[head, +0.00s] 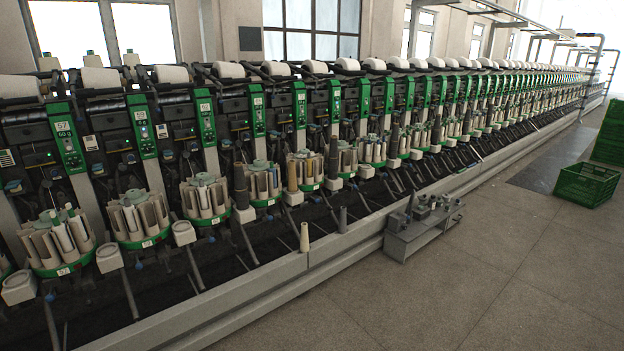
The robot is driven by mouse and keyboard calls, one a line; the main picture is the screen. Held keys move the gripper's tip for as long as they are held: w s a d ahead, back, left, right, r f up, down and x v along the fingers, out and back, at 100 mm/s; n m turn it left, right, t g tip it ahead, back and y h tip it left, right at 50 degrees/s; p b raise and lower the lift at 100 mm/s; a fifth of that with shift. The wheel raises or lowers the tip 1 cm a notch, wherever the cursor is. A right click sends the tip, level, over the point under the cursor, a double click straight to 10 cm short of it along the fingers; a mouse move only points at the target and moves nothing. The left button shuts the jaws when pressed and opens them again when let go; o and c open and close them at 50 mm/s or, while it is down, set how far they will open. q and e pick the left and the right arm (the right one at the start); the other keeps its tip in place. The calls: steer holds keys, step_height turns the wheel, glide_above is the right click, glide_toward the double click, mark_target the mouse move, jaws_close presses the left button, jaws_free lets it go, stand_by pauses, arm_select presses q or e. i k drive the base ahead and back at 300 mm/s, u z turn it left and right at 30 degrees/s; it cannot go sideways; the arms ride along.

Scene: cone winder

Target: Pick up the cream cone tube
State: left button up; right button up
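A cream cone tube (304,237) stands upright on the pale ledge (285,272) along the front of the winder, near the middle of the head view. It is narrow and looks slightly tapered. A grey tube (342,219) stands upright a little to its right and farther along the ledge. Neither of my grippers shows in the head view.
The long winding machine (150,150) with green panels and tube-filled carousels (60,243) runs away to the right. A grey metal cart (422,228) with small parts stands against the ledge. Green crates (587,185) sit at the far right. The floor (480,285) in front is clear.

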mark_target(304, 247)
steer(key=z, duration=0.1)
steer(key=i, duration=2.65)
steer(key=z, duration=0.3)
